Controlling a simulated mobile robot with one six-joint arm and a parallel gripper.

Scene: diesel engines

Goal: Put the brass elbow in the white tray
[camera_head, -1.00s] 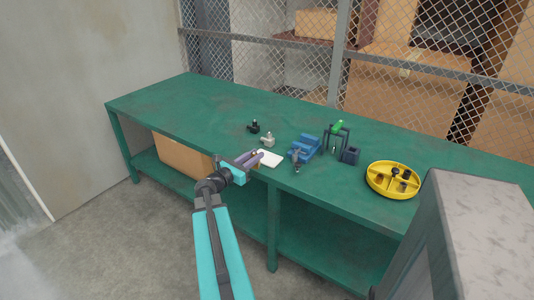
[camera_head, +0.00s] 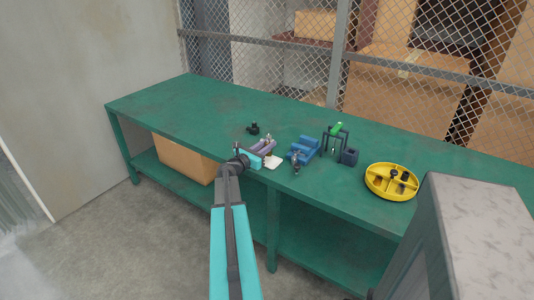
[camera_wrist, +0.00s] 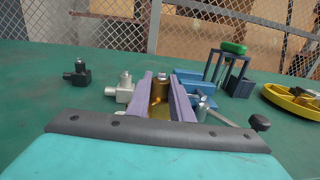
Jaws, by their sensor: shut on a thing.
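The brass elbow (camera_wrist: 159,100) is between the purple fingers of my gripper (camera_wrist: 163,96) in the wrist view, and the gripper is shut on it. In the head view my gripper (camera_head: 262,147) is over the front part of the green bench. The white tray (camera_head: 272,162) lies near the bench's front edge, just right of and below my gripper in that picture, partly covered by it. I cannot make out the tray in the wrist view.
A silver elbow fitting (camera_wrist: 123,91) and a black one (camera_wrist: 77,73) stand left of my fingers. A blue vise (camera_head: 304,150), a dark frame with a green piece (camera_head: 336,130) and a yellow divided tray (camera_head: 391,182) stand to the right. The bench's left part is clear.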

